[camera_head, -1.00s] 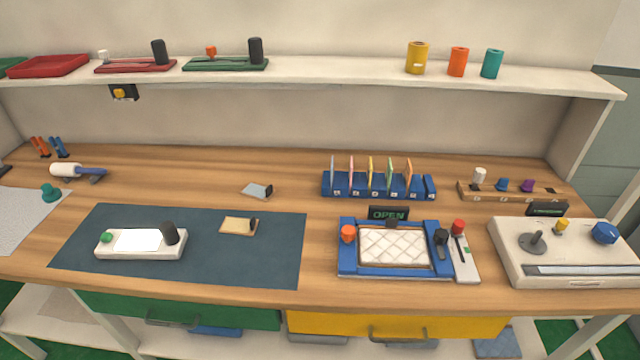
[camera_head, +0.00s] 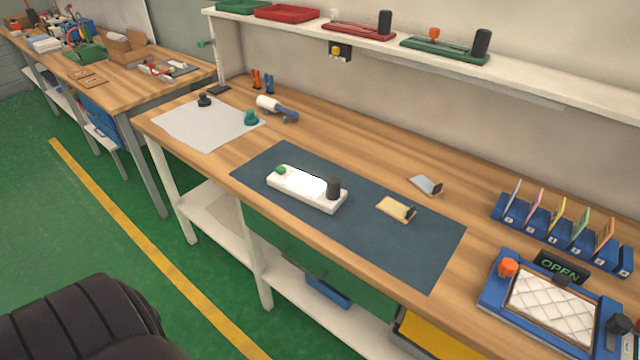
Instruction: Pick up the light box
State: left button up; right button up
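The light box (camera_head: 300,187) is a low white box with a glowing white top panel, a green knob (camera_head: 281,170) at its left end and an upright black handle (camera_head: 333,188) at its right end. It lies flat on the dark blue mat (camera_head: 420,265) on the wooden bench. Neither of my grippers is in view, and nothing touches the box.
A tan pad (camera_head: 394,209) lies right of the box on the mat. A blue frame with a quilted panel (camera_head: 550,305) stands further right. A grey sheet (camera_head: 200,125) and roller (camera_head: 270,104) lie left. A dark ribbed padded object (camera_head: 85,320) occupies the lower left floor.

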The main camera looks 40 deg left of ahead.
aim_at(327, 196)
jog(key=u, duration=1.4)
jog(key=i+j+z, duration=0.1)
jog(key=z, duration=0.25)
jog(key=i+j+z, duration=0.1)
jog(key=z, duration=0.25)
jog(key=j+z, duration=0.2)
jog(key=z, duration=0.15)
jog(key=i+j+z, duration=0.1)
jog(key=j, duration=0.35)
jog(key=i+j+z, duration=0.1)
jog(key=j, duration=0.4)
jog(key=i+j+z, duration=0.1)
jog(key=j, duration=0.4)
jog(key=i+j+z, duration=0.1)
jog(key=j, duration=0.4)
jog(key=k, duration=0.2)
